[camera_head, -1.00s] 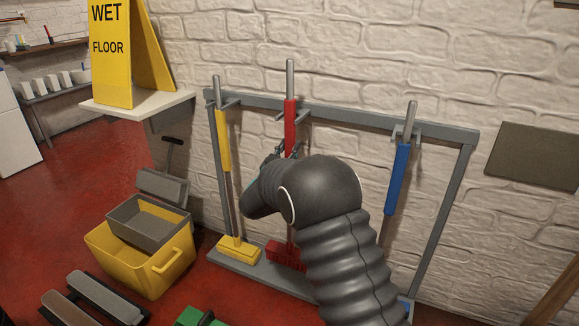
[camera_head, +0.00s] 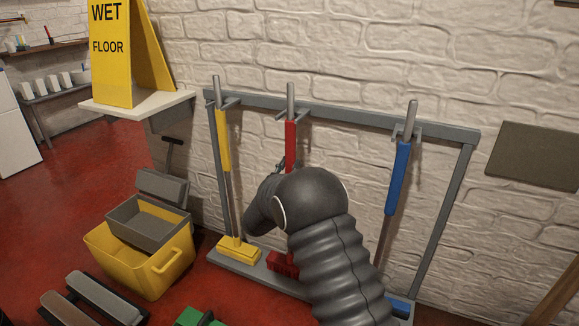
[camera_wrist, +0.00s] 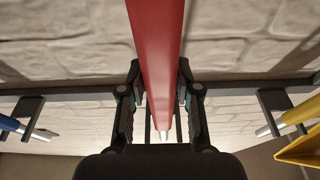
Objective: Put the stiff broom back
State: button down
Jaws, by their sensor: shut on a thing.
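The red broom (camera_head: 291,137) stands upright in the middle of the grey rack (camera_head: 345,118), its pole at the middle holder of the top rail. Its red head (camera_head: 281,263) is at the bottom tray, partly hidden by my arm; I cannot tell whether it touches the tray. My gripper (camera_head: 281,166) is shut on the red grip, and its fingers are mostly hidden by my wrist in the head view. In the wrist view the red grip (camera_wrist: 155,45) runs between both fingers (camera_wrist: 160,102). No label shows which broom is stiff.
A yellow broom (camera_head: 224,140) hangs left in the rack and a blue-handled one (camera_head: 398,180) hangs right. A yellow bucket (camera_head: 150,268) stands on the floor at left. A wet-floor sign (camera_head: 112,60) stands on a shelf (camera_head: 140,104). A grey board (camera_head: 535,155) is on the wall.

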jog(key=c, duration=0.8)
grip_release()
jog(key=shift+f, duration=0.1)
jog(key=shift+r, duration=0.2)
jog(key=v, duration=1.2)
jog(key=d+r+n+g+y, duration=0.3)
jog(key=d+r+y, duration=0.45)
jog(key=r, duration=0.45)
jog(key=s+d+f+g, duration=0.1)
jog(key=s+d+g, duration=0.2)
jog(key=s, duration=1)
jog(key=s+d+f+g, duration=0.1)
jog(key=s+d+g, duration=0.3)
jog(key=s+d, duration=0.5)
jog(key=s+d+f+n+g, duration=0.1)
jog(key=s+d+g, duration=0.3)
jog(key=s, duration=1.2)
jog(key=shift+s+d+f, duration=0.1)
jog(key=shift+s+d, duration=0.1)
jog(key=shift+d, duration=0.6)
jog(key=shift+s+d+f, duration=0.1)
jog(key=shift+s+d, duration=0.1)
jog(key=shift+d, duration=0.65)
